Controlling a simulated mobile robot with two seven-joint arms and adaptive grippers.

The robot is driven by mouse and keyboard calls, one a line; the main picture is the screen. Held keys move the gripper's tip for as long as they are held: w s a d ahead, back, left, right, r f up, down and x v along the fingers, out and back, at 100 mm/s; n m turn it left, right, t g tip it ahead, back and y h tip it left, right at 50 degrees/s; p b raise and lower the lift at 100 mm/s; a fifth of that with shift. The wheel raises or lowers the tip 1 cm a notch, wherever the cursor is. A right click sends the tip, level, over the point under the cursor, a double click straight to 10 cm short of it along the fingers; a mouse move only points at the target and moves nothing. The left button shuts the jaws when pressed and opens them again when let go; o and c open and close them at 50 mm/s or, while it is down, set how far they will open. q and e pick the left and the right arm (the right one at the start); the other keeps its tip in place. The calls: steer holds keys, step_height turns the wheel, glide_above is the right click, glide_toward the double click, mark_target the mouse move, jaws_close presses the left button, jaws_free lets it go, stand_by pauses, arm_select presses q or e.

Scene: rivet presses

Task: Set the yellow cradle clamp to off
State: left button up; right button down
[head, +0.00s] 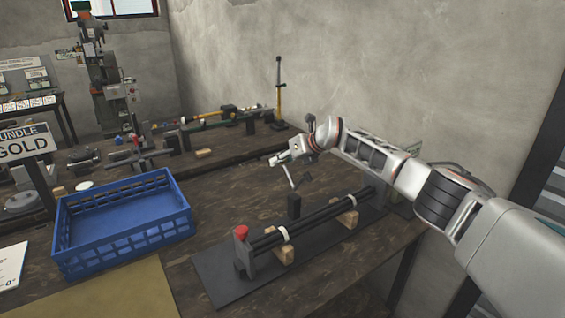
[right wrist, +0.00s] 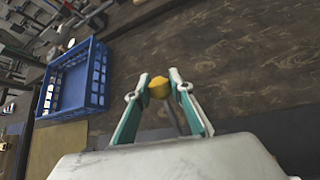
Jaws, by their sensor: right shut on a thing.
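My right gripper (head: 296,183) is above the dark mat, in front of the wall. In the right wrist view its two teal and white fingers (right wrist: 160,95) are shut on a yellow round knob (right wrist: 159,87), with a grey rod running from it between the fingers. I take this knob for part of the yellow cradle clamp. In the head view the knob is too small to make out at the fingers. Whether the clamp is on or off cannot be told. My left gripper is not in view.
Below the gripper, a fixture with dark bars (head: 310,217), a red knob (head: 241,232) and wooden blocks (head: 284,254) stands on a dark mat (head: 218,285). A blue crate (head: 126,243) is at left. A GOLD sign (head: 25,143) stands behind it. The wall is close behind.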

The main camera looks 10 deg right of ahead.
steer(key=shift+w+a+f, duration=0.1)
steer(key=shift+w+f, duration=0.1)
steer(key=shift+f, duration=0.35)
steer(key=c, duration=1.8)
jaws_free()
steer(key=shift+o, duration=0.2)
steer(key=shift+w, duration=0.1)
steer(key=shift+r, duration=0.1)
steer(key=shift+s+d+r, duration=0.4)
steer(key=shift+r, duration=0.1)
steer(key=v, duration=1)
steer(key=shift+s, duration=0.3)
steer(key=shift+r, duration=0.1)
